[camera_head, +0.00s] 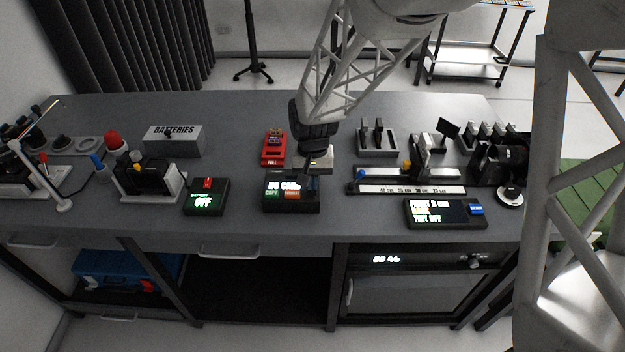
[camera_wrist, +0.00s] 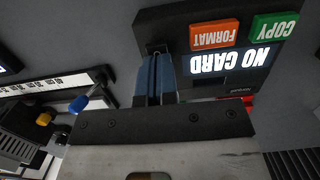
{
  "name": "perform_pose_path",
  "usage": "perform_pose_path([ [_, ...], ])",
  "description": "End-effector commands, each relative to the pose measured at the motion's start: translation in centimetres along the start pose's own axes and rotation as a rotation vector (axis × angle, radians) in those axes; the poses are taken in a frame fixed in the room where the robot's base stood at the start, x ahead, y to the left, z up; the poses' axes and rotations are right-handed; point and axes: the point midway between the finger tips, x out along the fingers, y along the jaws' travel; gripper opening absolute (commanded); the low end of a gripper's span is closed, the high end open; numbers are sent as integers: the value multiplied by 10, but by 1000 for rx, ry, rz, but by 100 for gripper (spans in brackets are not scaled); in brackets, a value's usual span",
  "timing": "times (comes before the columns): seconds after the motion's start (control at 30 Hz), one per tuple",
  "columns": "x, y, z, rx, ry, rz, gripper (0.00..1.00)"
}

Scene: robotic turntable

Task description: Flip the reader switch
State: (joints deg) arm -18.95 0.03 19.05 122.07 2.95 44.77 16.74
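The reader is a dark box (camera_head: 291,205) at the middle of the bench's front, with a lit screen and green and orange buttons. In the wrist view the reader (camera_wrist: 215,80) appears upside down, and its screen reads "NO CARD" beside the orange FORMAT button (camera_wrist: 215,36) and the green COPY button (camera_wrist: 274,27). My gripper (camera_wrist: 155,60) has its two bluish fingers together at the reader's corner, beside FORMAT. In the head view my gripper (camera_head: 312,178) is over the reader's right end. The switch is not clearly visible; the fingers cover that corner. I cannot tell whether they touch it.
A battery box (camera_head: 206,197) reading "OFF" with a red switch stands left of the reader. A red tray (camera_head: 273,158) is behind it. A slider rail (camera_head: 410,188) and a display box with a blue switch (camera_head: 446,213) are to the right. Bare bench (camera_head: 240,225) lies in front.

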Motion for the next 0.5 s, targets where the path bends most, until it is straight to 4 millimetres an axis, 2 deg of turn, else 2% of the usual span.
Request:
perform_pose_path([
  [0.03, 8, 2, 7, 0, -20, 6, 0],
  [0.17, 0, 2, 6, 0, -17, 5, 0],
  [0.5, -50, 0, 0, 0, 0, 0, 0],
])
